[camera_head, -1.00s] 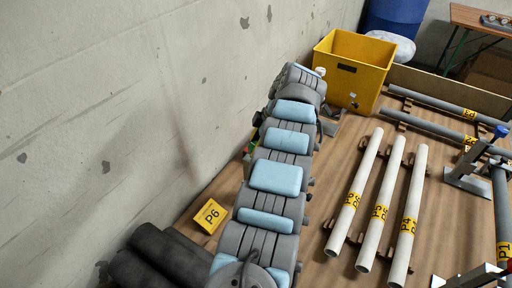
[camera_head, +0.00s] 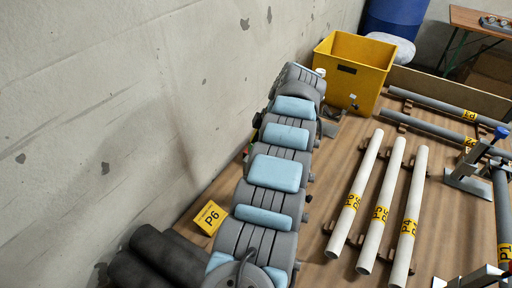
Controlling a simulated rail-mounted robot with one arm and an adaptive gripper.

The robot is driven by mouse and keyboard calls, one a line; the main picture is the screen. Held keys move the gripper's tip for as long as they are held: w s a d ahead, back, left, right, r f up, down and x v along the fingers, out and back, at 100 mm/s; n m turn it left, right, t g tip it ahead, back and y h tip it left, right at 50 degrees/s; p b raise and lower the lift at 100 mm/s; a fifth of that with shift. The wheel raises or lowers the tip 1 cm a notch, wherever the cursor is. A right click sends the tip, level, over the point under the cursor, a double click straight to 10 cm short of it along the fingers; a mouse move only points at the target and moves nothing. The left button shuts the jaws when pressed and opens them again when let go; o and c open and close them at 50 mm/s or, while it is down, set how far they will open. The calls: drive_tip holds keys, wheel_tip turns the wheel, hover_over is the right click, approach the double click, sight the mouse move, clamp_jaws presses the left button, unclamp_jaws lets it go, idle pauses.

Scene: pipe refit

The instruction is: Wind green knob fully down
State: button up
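The green knob cannot be made out with certainty. A small greenish and reddish bit (camera_head: 248,151) shows at the left edge of my arm, mostly hidden behind it. My arm runs up the middle of the view from the bottom edge towards the yellow bin. My gripper cannot be seen, as my own arm links hide that area, so its hold on anything cannot be told.
A yellow bin (camera_head: 348,68) stands beyond my arm. White pipes (camera_head: 356,205) lie on racks to the right, with grey pipes (camera_head: 440,103) behind. A blue-topped metal stand (camera_head: 480,165) is at right. A P6 sign (camera_head: 209,217) and dark cylinders (camera_head: 160,258) are at left.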

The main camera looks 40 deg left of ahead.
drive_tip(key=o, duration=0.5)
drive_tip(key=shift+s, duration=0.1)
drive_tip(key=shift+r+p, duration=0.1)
drive_tip(key=shift+p, duration=0.45)
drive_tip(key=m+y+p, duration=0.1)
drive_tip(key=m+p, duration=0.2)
drive_tip(key=p, duration=0.4)
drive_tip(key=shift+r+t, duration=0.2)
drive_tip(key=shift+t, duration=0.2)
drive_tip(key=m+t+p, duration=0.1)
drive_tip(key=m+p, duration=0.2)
drive_tip(key=p, duration=0.7)
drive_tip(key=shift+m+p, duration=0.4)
